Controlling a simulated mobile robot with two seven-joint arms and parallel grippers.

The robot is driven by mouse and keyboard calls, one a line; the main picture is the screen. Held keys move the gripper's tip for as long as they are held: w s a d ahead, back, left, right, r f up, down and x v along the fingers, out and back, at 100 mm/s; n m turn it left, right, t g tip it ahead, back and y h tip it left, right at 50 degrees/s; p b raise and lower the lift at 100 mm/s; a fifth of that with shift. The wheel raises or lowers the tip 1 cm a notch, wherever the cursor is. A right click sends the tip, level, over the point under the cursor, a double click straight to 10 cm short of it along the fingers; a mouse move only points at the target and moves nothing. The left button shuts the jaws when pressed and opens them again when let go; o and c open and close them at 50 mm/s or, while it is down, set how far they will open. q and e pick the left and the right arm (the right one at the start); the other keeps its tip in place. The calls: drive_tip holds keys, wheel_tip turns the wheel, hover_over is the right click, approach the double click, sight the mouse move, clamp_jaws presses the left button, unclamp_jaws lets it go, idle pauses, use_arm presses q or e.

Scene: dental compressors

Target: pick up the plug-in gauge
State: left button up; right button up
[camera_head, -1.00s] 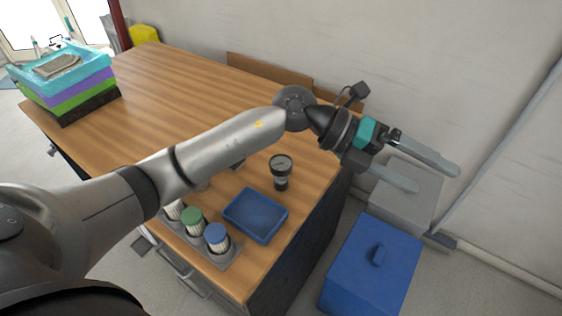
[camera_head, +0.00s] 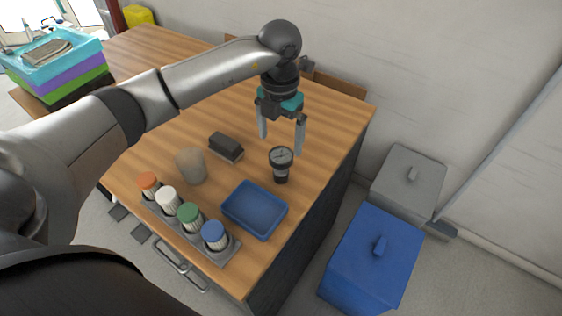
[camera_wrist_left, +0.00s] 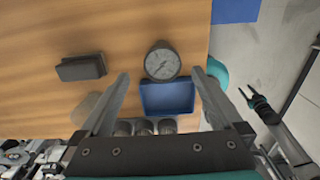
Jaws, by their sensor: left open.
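The plug-in gauge (camera_head: 281,160) stands upright on the wooden table, with a round dial on top of a dark stem. In the left wrist view the gauge's dial (camera_wrist_left: 162,62) faces the camera, just beyond and between the two fingertips. The gauge is apart from the fingers as far as I can see.
A blue tray (camera_head: 255,230) lies in front of the gauge. A rack of several coloured-cap jars (camera_head: 229,251) stands at the front edge. A beige cup (camera_head: 191,166) and a dark block (camera_head: 226,146) stand left. Stacked crates (camera_head: 62,66) are far left; a blue bin (camera_head: 366,262) is on the floor.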

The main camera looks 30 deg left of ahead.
sight(281, 155)
use_arm(q)
wheel_tip(281, 155, down, 9)
drive_tip(key=shift+s+d+f, duration=0.1)
drive_tip(key=shift+d, duration=0.05)
drive_tip(key=c, duration=1.5)
drive_tip(key=shift+r, duration=0.2)
